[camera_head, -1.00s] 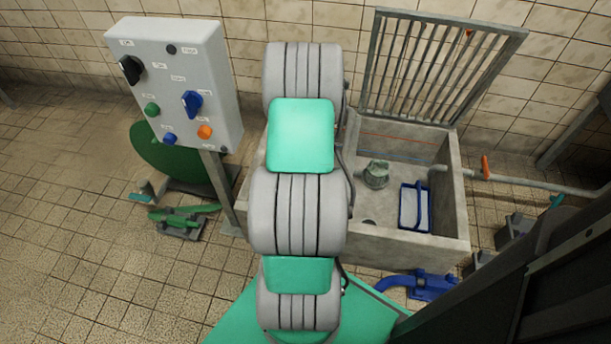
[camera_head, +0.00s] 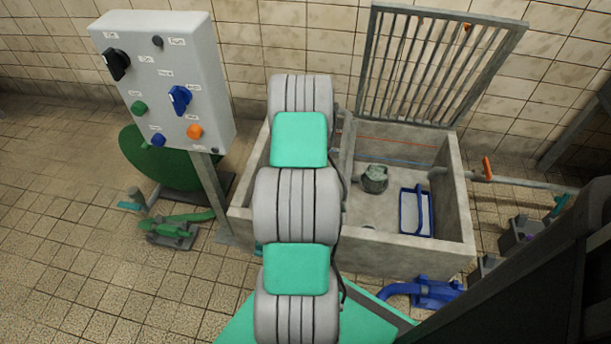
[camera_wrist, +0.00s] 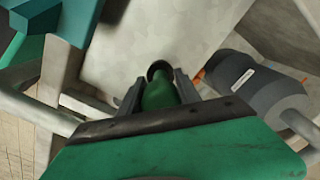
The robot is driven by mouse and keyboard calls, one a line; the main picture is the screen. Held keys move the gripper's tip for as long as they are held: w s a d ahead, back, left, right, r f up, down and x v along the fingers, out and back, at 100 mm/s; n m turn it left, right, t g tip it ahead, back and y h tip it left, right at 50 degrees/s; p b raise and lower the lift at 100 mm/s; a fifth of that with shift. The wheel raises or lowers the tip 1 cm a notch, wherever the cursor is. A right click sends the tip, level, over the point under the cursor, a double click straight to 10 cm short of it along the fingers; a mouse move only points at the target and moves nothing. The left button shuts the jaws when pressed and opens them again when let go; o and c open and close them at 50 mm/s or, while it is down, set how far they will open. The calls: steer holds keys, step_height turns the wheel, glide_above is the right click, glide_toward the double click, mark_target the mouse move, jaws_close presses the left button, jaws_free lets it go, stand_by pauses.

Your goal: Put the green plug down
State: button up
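The green plug (camera_wrist: 159,95) shows in the wrist view between the two dark fingers of my gripper (camera_wrist: 158,88), with a dark round end at its far side. The fingers lie close along both sides of it, and my gripper looks shut on it. A pale concrete-like surface (camera_wrist: 150,35) lies beyond the plug; I cannot tell whether the plug touches it. In the head view my arm hides the gripper and the plug.
A concrete basin (camera_head: 455,190) with a raised grate (camera_head: 440,65) holds a grey-green fitting (camera_head: 374,179) and a blue basket (camera_head: 403,212). A control panel (camera_head: 170,85) stands left. In the wrist view, a dark grey cylinder (camera_wrist: 260,95) is right and a teal block (camera_wrist: 60,18) upper left.

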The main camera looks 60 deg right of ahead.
steer(key=o, duration=0.4)
steer(key=shift+r, duration=0.1)
step_height(320, 180, up, 12)
steer(key=p, duration=0.4)
steer(key=shift+p, duration=0.35)
